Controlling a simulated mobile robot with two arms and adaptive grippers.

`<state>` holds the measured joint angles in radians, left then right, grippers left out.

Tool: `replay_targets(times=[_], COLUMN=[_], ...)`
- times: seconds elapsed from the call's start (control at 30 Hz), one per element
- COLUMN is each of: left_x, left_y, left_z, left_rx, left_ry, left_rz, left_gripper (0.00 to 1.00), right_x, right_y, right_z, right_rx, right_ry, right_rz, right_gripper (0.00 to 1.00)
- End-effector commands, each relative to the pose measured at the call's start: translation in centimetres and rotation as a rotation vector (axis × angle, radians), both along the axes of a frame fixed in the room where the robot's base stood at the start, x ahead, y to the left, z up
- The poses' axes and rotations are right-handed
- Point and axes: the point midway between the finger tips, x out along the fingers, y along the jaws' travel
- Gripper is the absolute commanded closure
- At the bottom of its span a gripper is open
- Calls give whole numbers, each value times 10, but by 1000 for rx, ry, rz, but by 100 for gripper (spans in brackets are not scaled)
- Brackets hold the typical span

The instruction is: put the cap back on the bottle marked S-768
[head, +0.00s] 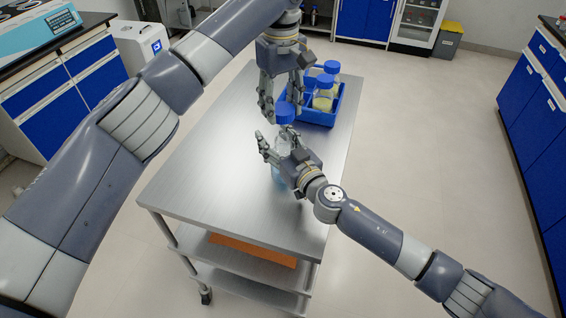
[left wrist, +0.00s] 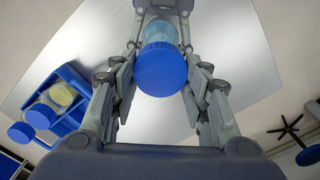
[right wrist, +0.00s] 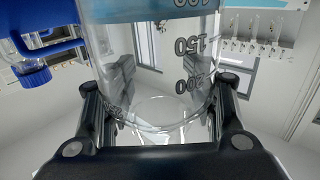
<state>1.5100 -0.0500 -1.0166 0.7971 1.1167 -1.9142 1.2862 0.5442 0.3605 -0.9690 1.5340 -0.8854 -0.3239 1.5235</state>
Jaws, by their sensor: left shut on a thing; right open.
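A clear bottle (head: 281,172) with pale blue liquid stands on the metal cart. No S-768 marking is readable. My left gripper (head: 283,106) points down from above and is shut on a blue cap (head: 285,117) over the bottle's top. The cap also shows between the left fingers in the left wrist view (left wrist: 162,70). I cannot tell whether it is seated on the neck. My right gripper (head: 279,147) is open around the bottle's side. In the right wrist view the graduated glass (right wrist: 150,60) fills the space between the fingers.
A blue rack (head: 322,119) with several blue-capped bottles stands behind and to the right on the cart top (head: 200,190). The cart top is clear at the left and front. An orange item (head: 252,250) lies on the lower shelf. Blue cabinets stand at both sides.

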Motion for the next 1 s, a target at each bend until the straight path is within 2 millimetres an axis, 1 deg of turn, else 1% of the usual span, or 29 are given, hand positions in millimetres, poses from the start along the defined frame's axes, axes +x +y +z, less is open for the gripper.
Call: replay_targets(times=[0.03,0.07,0.1,0.2,0.27,0.57,0.67,0.9,1.0], left_x=[0,0,0,0,0,0,-1,-6,-6], left_y=[0,0,0,0,0,0,-1,-4,-4], left_z=[0,0,0,0,0,0,-9,-43,-49], left_rx=[0,0,0,0,0,0,1,1,2], left_ry=[0,0,0,0,0,0,3,3,0], left_rz=[0,0,0,0,0,0,-1,-1,0], left_gripper=[66,66,66,66,66,66,66,66,66], right_x=[0,0,0,0,0,0,0,0,0], right_y=[0,0,0,0,0,-1,-1,-1,-1], right_z=[0,0,0,0,0,0,-1,0,0], right_rx=[0,0,0,0,-1,-1,-1,-1,-1], right_ry=[0,0,0,0,1,1,1,1,1], right_rz=[-1,-1,-1,-1,-1,-1,-1,-1,-1], right_gripper=[85,91,95,98,100,100,100,100,100])
